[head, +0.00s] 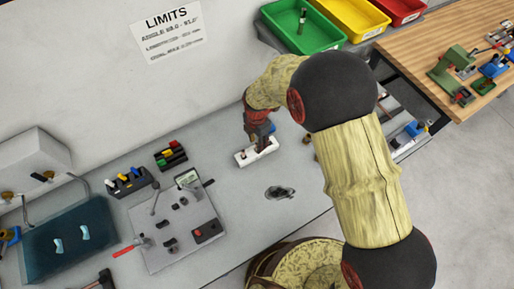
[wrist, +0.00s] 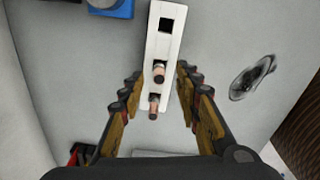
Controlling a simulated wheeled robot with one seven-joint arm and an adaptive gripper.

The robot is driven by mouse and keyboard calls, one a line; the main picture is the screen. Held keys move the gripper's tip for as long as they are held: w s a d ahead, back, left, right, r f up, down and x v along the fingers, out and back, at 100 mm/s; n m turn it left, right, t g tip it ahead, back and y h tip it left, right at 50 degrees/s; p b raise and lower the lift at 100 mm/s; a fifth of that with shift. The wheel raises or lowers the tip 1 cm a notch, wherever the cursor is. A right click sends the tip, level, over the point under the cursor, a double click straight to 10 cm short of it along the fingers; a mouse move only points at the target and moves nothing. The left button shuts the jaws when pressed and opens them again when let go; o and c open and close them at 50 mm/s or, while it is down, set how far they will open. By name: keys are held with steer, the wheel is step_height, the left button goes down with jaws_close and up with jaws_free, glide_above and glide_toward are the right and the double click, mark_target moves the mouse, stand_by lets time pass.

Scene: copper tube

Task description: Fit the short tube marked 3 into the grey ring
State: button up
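A white block (wrist: 164,47) in the wrist view has a row of square holes. The far hole is empty, and two short copper-coloured tubes stand in the nearer ones, a middle tube (wrist: 159,72) and a near tube (wrist: 154,105). I cannot read a 3 on either. My gripper (wrist: 157,86) is open, its fingers apart on either side of the tubes, holding nothing. In the head view my gripper (head: 259,134) is above the white block (head: 242,159). A grey, shiny round piece (wrist: 252,77), possibly the ring, lies to the right; it also shows in the head view (head: 280,192).
A grey fixture plate (head: 160,253) with clamps lies left on the bench. Behind it are a rack of coloured-handled tools (head: 130,183) and a small dark tray (head: 171,157). A blue object (wrist: 110,6) is beyond the block. Bench around the round piece is clear.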

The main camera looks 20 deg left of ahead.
steer(key=shift+f, duration=1.3)
steer(key=c, duration=0.3)
jaws_close()
